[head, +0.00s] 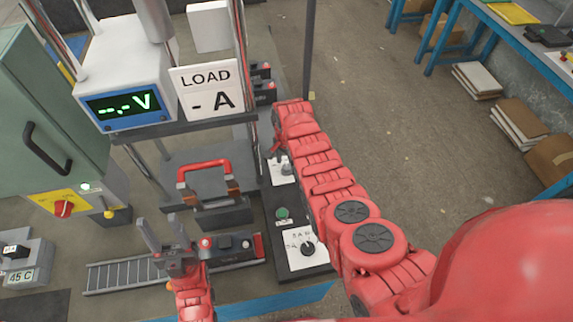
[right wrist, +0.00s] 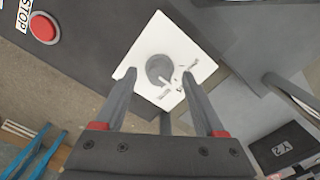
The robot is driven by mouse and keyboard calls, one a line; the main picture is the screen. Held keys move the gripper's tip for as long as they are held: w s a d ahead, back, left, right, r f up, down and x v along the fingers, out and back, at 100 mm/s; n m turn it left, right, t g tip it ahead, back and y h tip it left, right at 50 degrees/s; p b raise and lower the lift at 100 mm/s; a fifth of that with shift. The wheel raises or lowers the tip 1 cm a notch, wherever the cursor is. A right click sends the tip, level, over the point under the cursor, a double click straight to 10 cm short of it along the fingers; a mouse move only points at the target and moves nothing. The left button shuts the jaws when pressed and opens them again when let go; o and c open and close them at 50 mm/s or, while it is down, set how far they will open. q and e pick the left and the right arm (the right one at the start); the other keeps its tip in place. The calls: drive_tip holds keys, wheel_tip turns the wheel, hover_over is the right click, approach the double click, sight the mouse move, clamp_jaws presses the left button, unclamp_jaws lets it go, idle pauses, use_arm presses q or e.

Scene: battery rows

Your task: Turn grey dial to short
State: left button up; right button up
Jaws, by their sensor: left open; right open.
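The grey dial (right wrist: 160,69) sits on a white plate (right wrist: 148,40) in the right wrist view. A white mark on the dial points toward small labels at the plate's lower right, too small to read. My right gripper (right wrist: 158,74) is open, with its fingertips on either side of the dial; I cannot tell whether they touch it. In the head view the same plate (head: 279,178) is partly hidden by my right arm. My left gripper (head: 163,236) is open and empty, its fingers raised near the roller track.
A second white plate with a black dial (head: 307,249) and a green button (head: 282,213) lie nearer on the dark panel. A red STOP button (right wrist: 43,28) is left of the dial plate. A red-handled battery (head: 205,180), voltage display (head: 125,105) and LOAD sign (head: 206,90) stand left.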

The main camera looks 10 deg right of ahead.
drive_tip(key=shift+f, duration=0.75)
clamp_jaws()
